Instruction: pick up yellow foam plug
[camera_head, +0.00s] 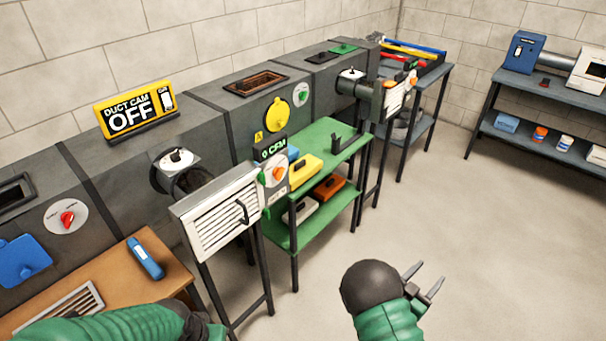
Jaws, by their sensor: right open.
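A yellow block with a dark handle, which looks like the yellow foam plug (305,172), lies on the top shelf of the green cart (325,138). The white control box in front partly hides its left end. My right gripper (431,272) is open and empty over bare floor, to the right of the cart and nearer to me, well apart from the plug. My left arm comes in at the bottom left, and its dark end (200,325) is near the brown bench; its fingers cannot be made out.
A white louvred register (220,215) on a dark stand is left of the cart's front. Orange (329,187) and white blocks lie on the lower shelf. A brown bench (115,278) holds a blue device (146,258). The floor at right is clear.

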